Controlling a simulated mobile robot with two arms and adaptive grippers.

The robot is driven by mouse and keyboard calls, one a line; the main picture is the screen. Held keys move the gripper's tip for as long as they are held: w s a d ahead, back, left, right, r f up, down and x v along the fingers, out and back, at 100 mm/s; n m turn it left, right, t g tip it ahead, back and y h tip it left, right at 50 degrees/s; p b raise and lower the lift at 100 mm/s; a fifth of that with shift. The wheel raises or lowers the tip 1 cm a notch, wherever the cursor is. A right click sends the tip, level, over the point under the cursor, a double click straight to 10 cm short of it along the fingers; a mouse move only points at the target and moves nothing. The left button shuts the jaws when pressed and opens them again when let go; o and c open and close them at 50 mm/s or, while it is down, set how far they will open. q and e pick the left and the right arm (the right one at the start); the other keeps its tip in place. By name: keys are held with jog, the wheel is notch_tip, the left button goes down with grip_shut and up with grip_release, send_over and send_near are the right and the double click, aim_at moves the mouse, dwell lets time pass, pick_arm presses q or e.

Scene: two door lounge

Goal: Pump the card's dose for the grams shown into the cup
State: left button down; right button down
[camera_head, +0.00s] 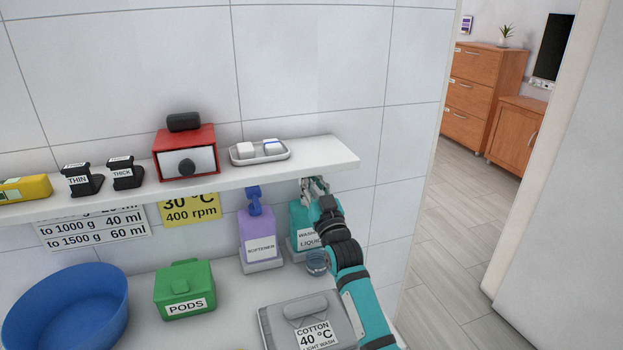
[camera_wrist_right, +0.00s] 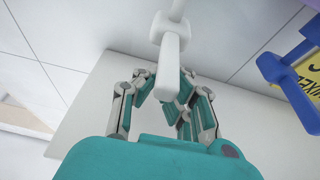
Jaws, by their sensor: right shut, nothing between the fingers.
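The teal wash liquid bottle (camera_head: 300,222) stands upright on the counter, partly hidden by my right arm. A small clear blue-tinted cup (camera_head: 317,263) stands in front of it; its contents are too small to tell. My right gripper (camera_head: 312,186) is shut and empty at the bottle's top, under the shelf edge. My left gripper is not in view.
A purple softener bottle (camera_head: 260,238) stands left of the wash liquid. The white shelf (camera_head: 325,158) overhangs, bearing a red box (camera_head: 184,142) and a tray (camera_head: 259,156). A green pods box (camera_head: 184,288), blue basin (camera_head: 66,305) and grey lidded box (camera_head: 300,318) occupy the counter.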

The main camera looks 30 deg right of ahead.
jog(key=shift+f, duration=0.1)
notch_tip(320, 180, down, 2)
jog(key=shift+f+b, duration=0.1)
jog(key=shift+b, duration=0.55)
jog(key=shift+r, duration=0.2)
jog(key=shift+r+p, duration=0.35)
jog(key=shift+p, duration=0.1)
jog(key=shift+w+r+p, duration=0.1)
jog(key=shift+r+p, duration=0.45)
jog(key=shift+r, duration=0.1)
jog(key=b+v, duration=0.2)
jog(key=v, duration=1)
jog(key=shift+b, duration=0.35)
